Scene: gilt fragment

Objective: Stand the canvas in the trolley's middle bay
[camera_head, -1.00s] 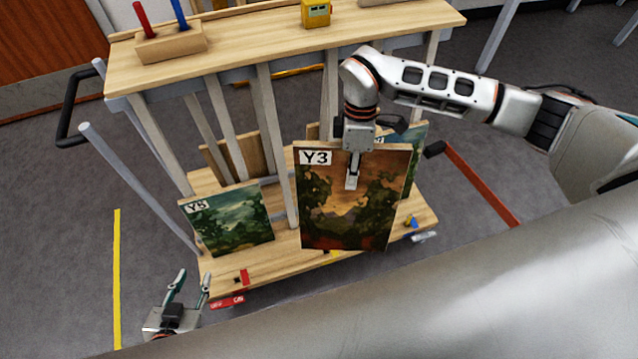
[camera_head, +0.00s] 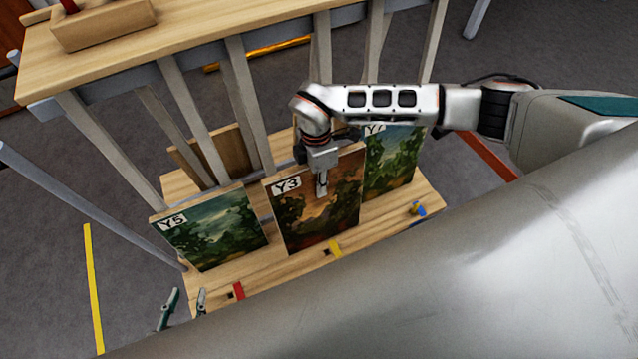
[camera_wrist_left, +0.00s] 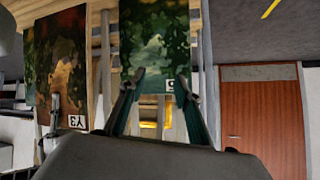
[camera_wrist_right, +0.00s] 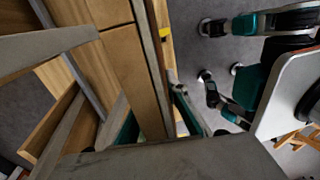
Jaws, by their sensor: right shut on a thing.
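The Y3 canvas (camera_head: 318,215), a brown landscape, is upright and slightly tilted between the Y5 canvas (camera_head: 210,235) and the Y7 canvas (camera_head: 392,165), over the trolley's lower shelf (camera_head: 225,278). My right gripper (camera_head: 322,185) is shut on its top edge from above. Its lower edge is at the middle of the shelf, behind the yellow tab (camera_head: 335,248); I cannot tell whether it touches the shelf. The Y3 canvas also shows in the left wrist view (camera_wrist_left: 70,65). My left gripper (camera_head: 182,312) is open and empty, low in front of the Y5 canvas.
Grey uprights (camera_head: 245,105) rise behind the canvases to the wooden top shelf (camera_head: 190,45), which holds a peg block (camera_head: 105,25). A red tab (camera_head: 238,290) and a blue tab (camera_head: 418,209) mark the side bays. My own grey body covers the lower right.

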